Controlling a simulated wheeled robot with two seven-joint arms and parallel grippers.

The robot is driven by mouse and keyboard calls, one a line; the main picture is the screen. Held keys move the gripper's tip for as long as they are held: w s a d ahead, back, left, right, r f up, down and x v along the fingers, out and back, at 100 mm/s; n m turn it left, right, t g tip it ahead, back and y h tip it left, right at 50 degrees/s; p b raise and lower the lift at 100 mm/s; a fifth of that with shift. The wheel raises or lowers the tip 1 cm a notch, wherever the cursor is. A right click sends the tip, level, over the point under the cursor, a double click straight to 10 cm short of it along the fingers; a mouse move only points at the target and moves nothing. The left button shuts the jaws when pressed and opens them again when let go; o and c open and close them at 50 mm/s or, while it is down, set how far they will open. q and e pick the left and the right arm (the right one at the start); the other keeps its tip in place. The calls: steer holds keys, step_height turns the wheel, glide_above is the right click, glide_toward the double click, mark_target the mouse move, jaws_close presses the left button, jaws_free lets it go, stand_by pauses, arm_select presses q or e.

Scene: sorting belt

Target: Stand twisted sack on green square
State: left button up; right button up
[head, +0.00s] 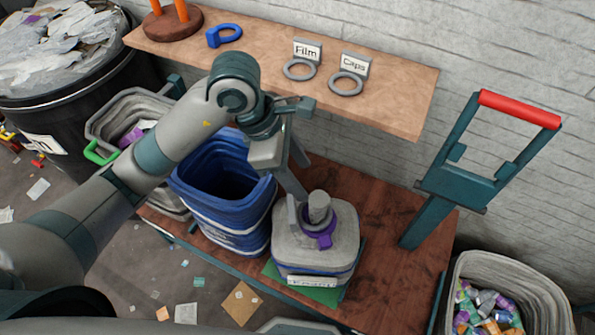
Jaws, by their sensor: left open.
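The twisted sack (335,258) is a grey, squarish bundle with a twisted neck, a purple tie and a blue band low down. It stands upright on the green square (272,270), which shows along its left and front edges. A pale label is on its front; I cannot read it surely. My left gripper (298,180) is open, just above and behind the sack's neck, its fingers pointing down. I see no grip on the sack. My right gripper is not in view.
A blue ribbed bin (215,172) stands close left of the sack. A teal frame with a red handle (518,109) rises at right. A wooden shelf (405,95) holds Film and Caps signs with rings. A grey bin (537,285) of colourful pieces is at lower right.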

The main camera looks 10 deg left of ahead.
arm_select(q)
steer(key=shift+a+r, duration=0.15)
steer(key=shift+r, duration=0.25)
stand_by(0.6)
